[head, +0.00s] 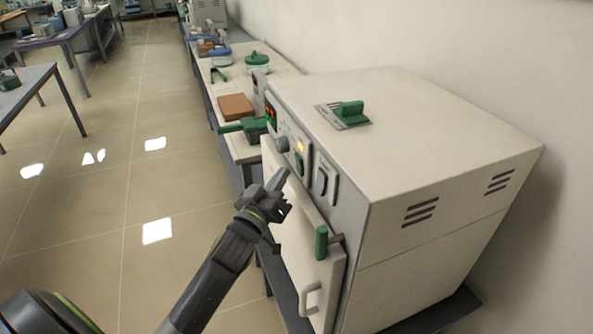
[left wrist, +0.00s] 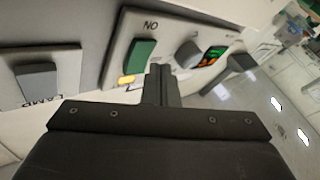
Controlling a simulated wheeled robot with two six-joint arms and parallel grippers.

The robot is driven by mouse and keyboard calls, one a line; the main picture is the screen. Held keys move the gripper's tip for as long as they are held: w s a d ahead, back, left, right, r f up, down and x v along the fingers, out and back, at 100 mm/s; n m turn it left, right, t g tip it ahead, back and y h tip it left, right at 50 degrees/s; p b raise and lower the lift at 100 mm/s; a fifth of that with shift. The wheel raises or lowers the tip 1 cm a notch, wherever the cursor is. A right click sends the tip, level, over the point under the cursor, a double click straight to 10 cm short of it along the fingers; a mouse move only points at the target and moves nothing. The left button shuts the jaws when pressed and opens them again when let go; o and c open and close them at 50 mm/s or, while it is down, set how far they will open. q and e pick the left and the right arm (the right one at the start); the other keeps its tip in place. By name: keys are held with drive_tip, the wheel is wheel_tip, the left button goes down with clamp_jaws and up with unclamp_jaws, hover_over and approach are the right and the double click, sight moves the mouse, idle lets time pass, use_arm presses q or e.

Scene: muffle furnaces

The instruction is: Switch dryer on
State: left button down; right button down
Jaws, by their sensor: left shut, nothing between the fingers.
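The dryer (head: 430,165) is a large white cabinet at the right. Its front panel has a lit display (head: 271,115), a grey knob (head: 282,144), a green switch (head: 299,163) with an amber light beside it, and a grey rocker switch (head: 321,180). The left wrist view shows the green switch (left wrist: 141,58) upside down, the amber patch (left wrist: 127,80) and the rocker (left wrist: 38,77) marked LAMP. My left gripper (head: 283,178) is shut and empty, its tips close to the green switch. I cannot tell if they touch it.
A green-handled tool (head: 346,113) lies on the dryer top. A bench with a brown block (head: 235,107) stands behind. The tiled floor at left is open.

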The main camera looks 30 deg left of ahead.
use_arm(q)
drive_tip(key=shift+s+a+r+b, duration=0.15)
drive_tip(key=shift+s+a+b, duration=0.25)
drive_tip(key=shift+s+a, duration=0.5)
drive_tip(key=shift+s+a+r+b, duration=0.15)
drive_tip(key=shift+s+a+b, duration=0.2)
drive_tip(key=shift+s+a, duration=0.5)
drive_tip(key=shift+s+d, duration=0.15)
